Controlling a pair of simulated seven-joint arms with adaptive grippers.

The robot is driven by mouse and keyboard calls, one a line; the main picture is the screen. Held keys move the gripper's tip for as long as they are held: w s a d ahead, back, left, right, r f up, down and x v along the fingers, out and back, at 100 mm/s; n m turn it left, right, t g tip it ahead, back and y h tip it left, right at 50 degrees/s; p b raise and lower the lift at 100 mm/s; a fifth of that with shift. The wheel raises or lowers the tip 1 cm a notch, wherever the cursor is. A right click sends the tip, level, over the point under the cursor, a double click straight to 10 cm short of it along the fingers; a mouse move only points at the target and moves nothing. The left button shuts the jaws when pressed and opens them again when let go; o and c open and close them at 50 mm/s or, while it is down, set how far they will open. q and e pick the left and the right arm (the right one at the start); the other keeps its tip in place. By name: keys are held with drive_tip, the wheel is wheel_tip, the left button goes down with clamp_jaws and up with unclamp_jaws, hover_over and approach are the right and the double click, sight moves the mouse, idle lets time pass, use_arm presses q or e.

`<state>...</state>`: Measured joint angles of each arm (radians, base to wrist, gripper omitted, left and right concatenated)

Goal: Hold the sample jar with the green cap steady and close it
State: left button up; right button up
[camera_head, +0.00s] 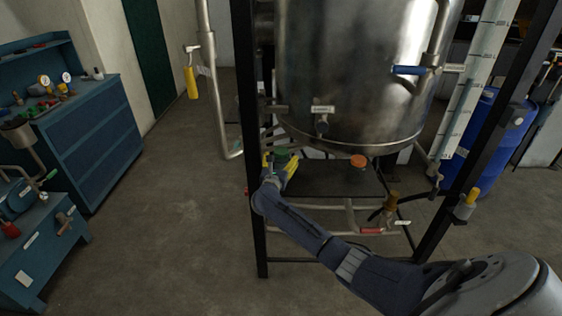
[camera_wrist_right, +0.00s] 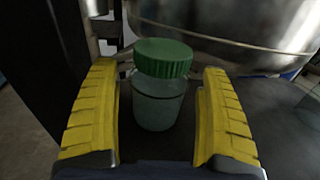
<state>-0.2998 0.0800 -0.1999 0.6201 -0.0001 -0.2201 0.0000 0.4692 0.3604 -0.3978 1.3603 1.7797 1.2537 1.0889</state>
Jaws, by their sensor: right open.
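The sample jar (camera_wrist_right: 157,100) with the green cap (camera_wrist_right: 163,58) stands upright on the dark shelf under the steel vessel. In the right wrist view the cap sits on top of the jar and looks slightly tilted; I cannot tell how tight it is. My right gripper (camera_head: 280,168) is open, with its yellow fingers on either side of the jar and a gap showing at each side. In the head view the green cap (camera_head: 282,155) shows just beyond the fingers, and the jar body is mostly hidden. My left gripper is not in view.
An orange-capped jar (camera_head: 358,162) stands on the same dark shelf (camera_head: 325,180), to the right. The large steel vessel (camera_head: 350,80) hangs close above. A black frame post (camera_head: 252,130) stands just left of the jar. Valves and pipes sit below the shelf.

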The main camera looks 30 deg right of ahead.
drive_tip(key=v, duration=1.1)
drive_tip(key=shift+s+a, duration=0.25)
drive_tip(key=shift+r, duration=0.1)
